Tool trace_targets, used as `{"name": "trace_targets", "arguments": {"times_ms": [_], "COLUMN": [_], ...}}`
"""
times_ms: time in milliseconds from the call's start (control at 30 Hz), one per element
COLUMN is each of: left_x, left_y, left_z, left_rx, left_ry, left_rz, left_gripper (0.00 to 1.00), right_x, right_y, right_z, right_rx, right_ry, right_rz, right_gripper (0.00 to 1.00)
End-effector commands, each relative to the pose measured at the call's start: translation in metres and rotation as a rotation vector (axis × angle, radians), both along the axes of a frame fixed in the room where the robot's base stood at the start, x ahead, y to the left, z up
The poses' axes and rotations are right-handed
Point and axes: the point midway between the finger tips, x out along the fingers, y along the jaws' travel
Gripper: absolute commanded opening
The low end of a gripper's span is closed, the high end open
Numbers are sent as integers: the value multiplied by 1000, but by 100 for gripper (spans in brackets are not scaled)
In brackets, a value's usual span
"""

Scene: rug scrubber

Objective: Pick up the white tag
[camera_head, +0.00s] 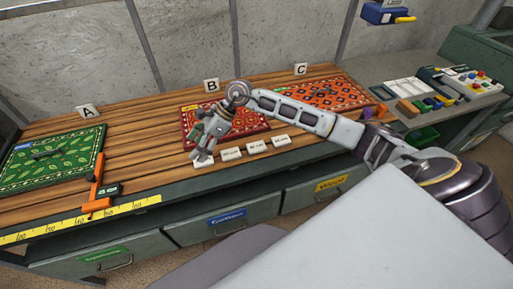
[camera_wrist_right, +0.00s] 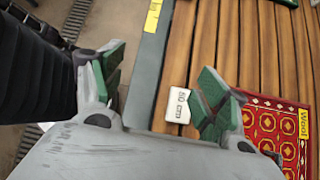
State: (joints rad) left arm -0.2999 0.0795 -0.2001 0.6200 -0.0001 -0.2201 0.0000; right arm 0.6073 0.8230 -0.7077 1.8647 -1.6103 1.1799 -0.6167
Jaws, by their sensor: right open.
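A white tag (camera_wrist_right: 178,105) marked in black, apparently "60 cm", lies flat on the wooden bench top near its front edge. My right gripper (camera_wrist_right: 163,82) is open above it, with the tag between the green-padded fingers, closer to the right-hand one. I cannot tell if that finger touches the tag. In the head view my right gripper (camera_head: 202,154) points down at the left end of the row of white tags, partly hiding the leftmost one (camera_head: 203,162). Other white tags (camera_head: 231,153), (camera_head: 257,147), (camera_head: 281,141) lie to its right. My left gripper is not in view.
A red rug (camera_head: 255,120) lies behind the tags, an orange one (camera_head: 320,93) farther right, and a green one (camera_head: 50,158) at left. An orange caliper (camera_head: 97,190) and yellow ruler (camera_head: 75,222) are at the front left. Bare wood (camera_head: 140,150) lies between.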

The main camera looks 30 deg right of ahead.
Motion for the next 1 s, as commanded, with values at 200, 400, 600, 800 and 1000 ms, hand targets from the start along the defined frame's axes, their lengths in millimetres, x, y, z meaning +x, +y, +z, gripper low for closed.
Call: {"name": "trace_targets", "arguments": {"times_ms": [200,400,600,800,1000], "left_x": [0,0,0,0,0], "left_y": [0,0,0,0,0], "left_z": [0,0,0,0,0], "left_rx": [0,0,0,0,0], "left_ry": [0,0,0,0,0], "left_rz": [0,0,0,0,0], "left_gripper": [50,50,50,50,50], "right_x": [11,18,18,17,17], "right_y": [-72,-146,-205,-226,-227], "right_z": [-18,-19,-11,-6,-6], "right_rx": [-282,-531,-714,-781,-781], "right_ry": [-2,26,72,94,96], "right_rz": [45,64,64,61,61], "right_gripper": [74,74,74,74,74]}}
